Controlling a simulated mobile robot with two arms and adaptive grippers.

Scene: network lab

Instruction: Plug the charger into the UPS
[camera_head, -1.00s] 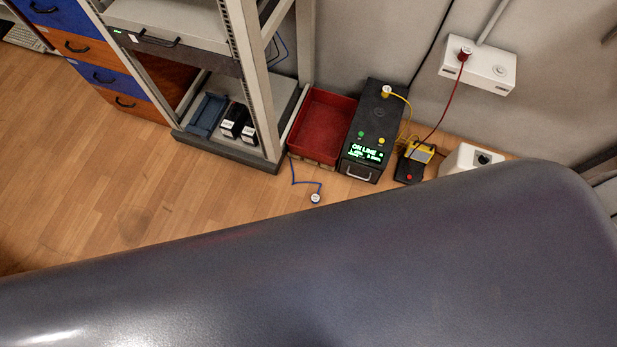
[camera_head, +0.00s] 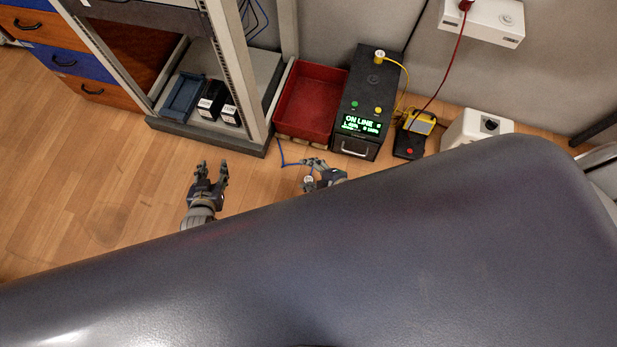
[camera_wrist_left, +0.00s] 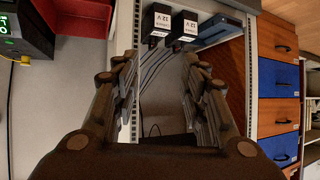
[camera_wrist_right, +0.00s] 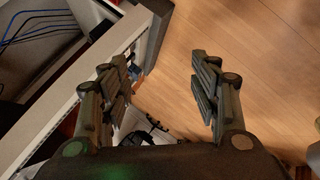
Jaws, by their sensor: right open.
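The UPS (camera_head: 366,108) is a black box on the floor against the wall, with a green ON LINE display and a yellow-corded plug (camera_head: 379,57) in its top. Its display edge shows at the left of the left wrist view (camera_wrist_left: 22,40). A whitish plug (camera_head: 309,180) on a blue cord lies in front of the UPS and red tray, apart from the UPS. My right gripper (camera_head: 309,166) is open right by that plug; whether it touches it I cannot tell. My left gripper (camera_head: 212,166) is open and empty, left of it over the floor.
A red tray (camera_head: 311,98) stands left of the UPS, beside a rack (camera_head: 262,95) with two black 12 V batteries (camera_head: 211,100). A wall socket box (camera_head: 490,22) holds a red-corded plug.

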